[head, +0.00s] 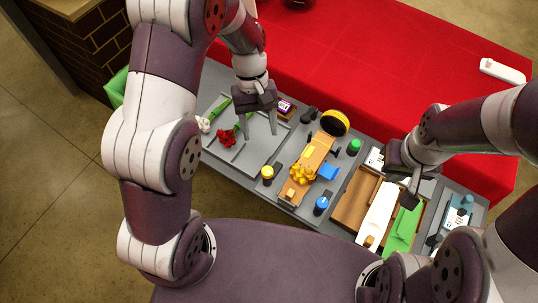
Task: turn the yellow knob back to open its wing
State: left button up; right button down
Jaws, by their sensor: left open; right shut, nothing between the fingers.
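The yellow knob (267,173) stands on the grey station near its front edge, left of the wooden holder (308,170). A dark piece beside the knob may be its wing; I cannot tell how far it is turned. My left gripper (259,130) is open and empty, fingers pointing down over the tray with flowers, up and left of the yellow knob and apart from it. My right gripper (411,195) is shut and empty over the right part of the station, near the white box, well away from the yellow knob.
A blue knob (321,205) and a green knob (354,147) stand around the holder, which carries a yellow bow (302,174). A red rose (227,138) and a white flower (203,124) lie in the grey tray (238,158). A wooden box (350,205) holds long white and green items.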

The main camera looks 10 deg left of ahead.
pick_arm(q)
jog(key=b, duration=0.7)
send_over(267, 170)
jog(key=w+a, duration=0.1)
jog(key=w, duration=0.2)
notch_tip(267, 170, down, 6)
jog(key=p+x, duration=0.1)
jog(key=x, duration=0.1)
jog(key=p+x, duration=0.1)
jog(key=x, duration=0.2)
jog(key=shift+s+a, duration=0.15)
jog(key=shift+s, duration=0.2)
jog(key=shift+s+f, duration=0.15)
jog(key=shift+f, duration=0.25)
jog(key=c, duration=1)
